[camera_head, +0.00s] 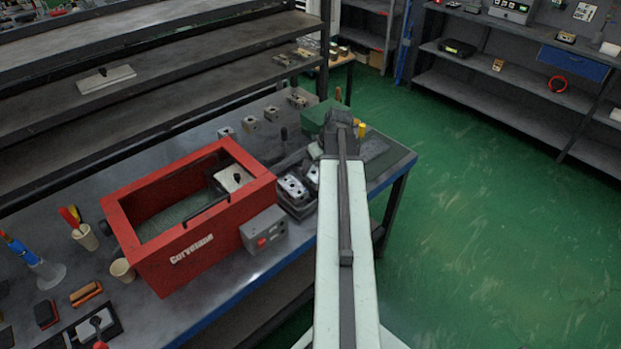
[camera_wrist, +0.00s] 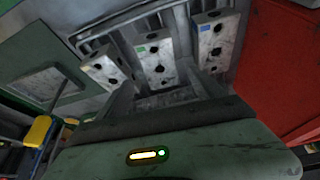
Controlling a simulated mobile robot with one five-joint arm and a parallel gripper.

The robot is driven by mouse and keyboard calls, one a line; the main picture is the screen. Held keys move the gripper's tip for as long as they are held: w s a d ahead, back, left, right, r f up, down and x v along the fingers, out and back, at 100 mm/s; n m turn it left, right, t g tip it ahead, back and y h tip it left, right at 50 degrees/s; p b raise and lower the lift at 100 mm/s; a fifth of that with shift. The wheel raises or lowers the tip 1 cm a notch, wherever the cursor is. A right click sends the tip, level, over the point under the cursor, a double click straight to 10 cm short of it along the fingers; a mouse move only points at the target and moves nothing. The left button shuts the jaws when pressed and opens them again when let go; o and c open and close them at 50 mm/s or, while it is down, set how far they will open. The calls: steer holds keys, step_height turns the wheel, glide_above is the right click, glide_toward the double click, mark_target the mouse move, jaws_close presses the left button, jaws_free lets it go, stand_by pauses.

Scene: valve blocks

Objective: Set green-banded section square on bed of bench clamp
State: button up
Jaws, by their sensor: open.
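In the wrist view, three pale metal sections stand side by side in a dark rack (camera_wrist: 181,30). The middle one, the green-banded section (camera_wrist: 158,66), carries a small green mark. The right section (camera_wrist: 212,45) has a blue mark; the left section (camera_wrist: 104,70) has a mark whose colour I cannot tell clearly. My gripper (camera_wrist: 164,87) is open and empty, its fingers either side of the middle section's near end; whether they touch it I cannot tell. In the head view my arm hides most of the gripper. I cannot clearly identify the bench clamp.
A red Corvelane box (camera_head: 180,262) stands on the bench left of the rack; its red side (camera_wrist: 290,70) is close at right in the wrist view. A grey control box (camera_head: 264,229) sits at its front. Several small blocks stand behind. Green floor (camera_head: 480,200) is clear at right.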

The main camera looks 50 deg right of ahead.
mark_target(314, 172)
steer(key=b+x, duration=0.5)
steer(key=x, duration=0.1)
steer(key=shift+s+f, duration=0.1)
steer(key=shift+f, duration=0.2)
steer(key=shift+r, duration=0.2)
steer(key=shift+f, duration=0.15)
jaws_close()
